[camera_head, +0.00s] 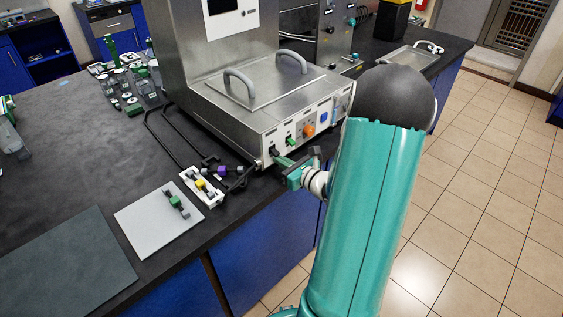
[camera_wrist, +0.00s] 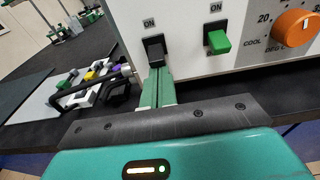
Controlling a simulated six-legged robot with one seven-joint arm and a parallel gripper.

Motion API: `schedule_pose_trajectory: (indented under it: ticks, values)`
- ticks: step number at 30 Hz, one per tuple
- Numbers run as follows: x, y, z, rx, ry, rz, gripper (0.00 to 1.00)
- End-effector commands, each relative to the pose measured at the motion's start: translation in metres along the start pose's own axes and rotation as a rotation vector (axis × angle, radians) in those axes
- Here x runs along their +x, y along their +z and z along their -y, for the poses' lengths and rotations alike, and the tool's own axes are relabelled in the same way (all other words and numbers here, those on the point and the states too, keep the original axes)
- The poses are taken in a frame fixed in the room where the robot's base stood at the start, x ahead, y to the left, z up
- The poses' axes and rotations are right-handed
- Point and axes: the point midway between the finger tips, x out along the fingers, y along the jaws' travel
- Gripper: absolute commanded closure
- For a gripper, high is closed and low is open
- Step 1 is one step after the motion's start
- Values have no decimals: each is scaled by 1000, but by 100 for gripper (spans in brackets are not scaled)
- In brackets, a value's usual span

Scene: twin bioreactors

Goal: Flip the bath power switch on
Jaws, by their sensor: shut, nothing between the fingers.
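The bath is a steel box (camera_head: 240,118) with a lid and a white front panel. A black switch (camera_wrist: 155,49) is at the left end of the panel, with "ON" printed above it; it also shows in the head view (camera_head: 273,151). A green switch (camera_wrist: 219,42) is to its right, also under an "ON" label. I cannot tell which is the power switch. My gripper (camera_wrist: 156,72) is shut and empty, its green fingertips just below the black switch, touching or very close. In the head view, my gripper (camera_head: 282,161) reaches the panel's left end.
An orange knob (camera_wrist: 295,27) is right of the green switch. Black bent bars (camera_head: 170,150) and a white block with yellow and purple parts (camera_head: 200,187) lie left of the bath. A grey plate (camera_head: 150,222) lies nearer.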

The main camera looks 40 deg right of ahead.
Motion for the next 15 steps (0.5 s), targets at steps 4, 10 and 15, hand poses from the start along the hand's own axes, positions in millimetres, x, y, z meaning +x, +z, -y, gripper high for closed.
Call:
schedule_pose_trajectory:
  ticks: [4, 10, 15]
  values:
    - [-1, 2, 0, -2, 0, -26, 100]
    - [-2, 4, 0, -3, 1, -67, 100]
    - [-3, 8, -1, -4, 2, -131, 100]
